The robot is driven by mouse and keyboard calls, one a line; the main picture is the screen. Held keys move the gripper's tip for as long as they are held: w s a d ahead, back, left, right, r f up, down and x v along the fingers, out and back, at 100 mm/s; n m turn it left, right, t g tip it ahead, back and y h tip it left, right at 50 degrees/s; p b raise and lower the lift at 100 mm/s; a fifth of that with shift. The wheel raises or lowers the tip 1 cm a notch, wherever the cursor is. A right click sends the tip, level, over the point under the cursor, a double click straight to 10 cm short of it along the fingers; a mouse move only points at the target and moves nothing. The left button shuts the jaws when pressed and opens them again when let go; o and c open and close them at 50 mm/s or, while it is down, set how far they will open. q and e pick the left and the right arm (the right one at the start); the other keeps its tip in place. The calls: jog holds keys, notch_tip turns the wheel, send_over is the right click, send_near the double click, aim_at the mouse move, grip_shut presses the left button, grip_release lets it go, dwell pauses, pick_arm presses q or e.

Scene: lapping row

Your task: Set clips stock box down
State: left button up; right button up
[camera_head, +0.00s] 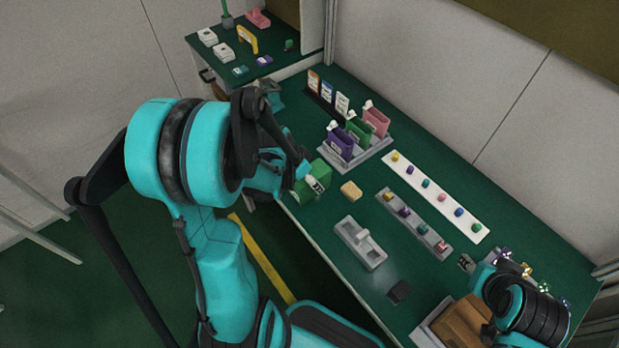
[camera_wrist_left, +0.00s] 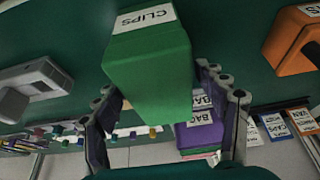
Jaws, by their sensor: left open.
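The green clips stock box (camera_head: 319,177) is at the left edge of the bench in the head view, by my left gripper (camera_head: 300,176). In the left wrist view the box (camera_wrist_left: 150,65) shows its white CLIPS label and lies between the spread fingers of the left gripper (camera_wrist_left: 168,100). The fingers are open, with the box in front of the palm. I cannot tell whether its base touches the bench.
A grey rack (camera_head: 372,152) holds purple, green and pink boxes behind the clips box. A tan block (camera_head: 351,191), a grey tray (camera_head: 360,243) and strips of coloured parts (camera_head: 440,199) lie to its right. An orange box (camera_wrist_left: 292,38) is close by in the wrist view.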

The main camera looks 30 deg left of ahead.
pick_arm(q)
jog(key=p+v, duration=0.4)
jog(key=v, duration=0.7)
jog(key=shift+s+d, duration=0.1)
jog(key=shift+s, duration=0.05)
jog(key=shift+d+r, duration=0.15)
jog(key=shift+r, duration=0.15)
jog(key=s+d+r+n+t+y, duration=0.1)
jog(key=s+d+r+n, duration=0.1)
jog(key=d, duration=0.4)
jog(key=s+d+r+n+t, duration=0.2)
jog(key=s+d+r, duration=0.3)
jog(key=d+r, duration=0.1)
jog(key=shift+r+n+y, duration=0.3)
jog(key=shift+r+y, duration=0.1)
jog(key=shift+r, duration=0.2)
